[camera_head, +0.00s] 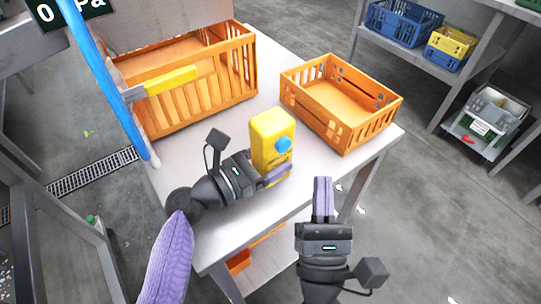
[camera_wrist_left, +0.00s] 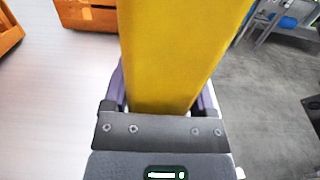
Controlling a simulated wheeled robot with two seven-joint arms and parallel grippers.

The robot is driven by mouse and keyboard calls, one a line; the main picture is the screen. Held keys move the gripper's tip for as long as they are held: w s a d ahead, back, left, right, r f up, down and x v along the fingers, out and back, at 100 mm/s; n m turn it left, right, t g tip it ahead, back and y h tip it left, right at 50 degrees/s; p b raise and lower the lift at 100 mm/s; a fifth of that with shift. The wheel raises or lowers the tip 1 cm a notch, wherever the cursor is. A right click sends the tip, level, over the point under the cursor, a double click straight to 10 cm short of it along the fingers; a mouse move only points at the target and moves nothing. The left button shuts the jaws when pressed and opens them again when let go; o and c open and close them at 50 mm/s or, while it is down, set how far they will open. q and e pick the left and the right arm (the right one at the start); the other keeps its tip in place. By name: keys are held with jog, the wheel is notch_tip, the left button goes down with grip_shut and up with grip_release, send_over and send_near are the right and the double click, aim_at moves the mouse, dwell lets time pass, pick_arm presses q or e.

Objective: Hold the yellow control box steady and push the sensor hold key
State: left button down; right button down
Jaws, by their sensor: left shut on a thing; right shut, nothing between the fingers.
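The yellow control box (camera_head: 268,128) stands upright on the light table near its right front edge. A round blue key (camera_head: 283,144) shows on its front face. My left gripper (camera_head: 272,178) is shut on the lower part of the box; in the left wrist view the box (camera_wrist_left: 180,50) sits between the two purple fingers. My right gripper (camera_head: 323,180) is shut and empty, its fingertips together. It is in front of the box, to its lower right in the head view and apart from it.
A large orange crate (camera_head: 195,101) stands at the table's back left, with a yellow-handled tool (camera_head: 172,80) at its front. A smaller orange crate (camera_head: 356,131) stands at the right. A blue pole (camera_head: 105,80) rises at the left. Shelves with bins (camera_head: 400,22) stand beyond.

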pick_arm(q)
grip_release()
jog(key=v, duration=1.2)
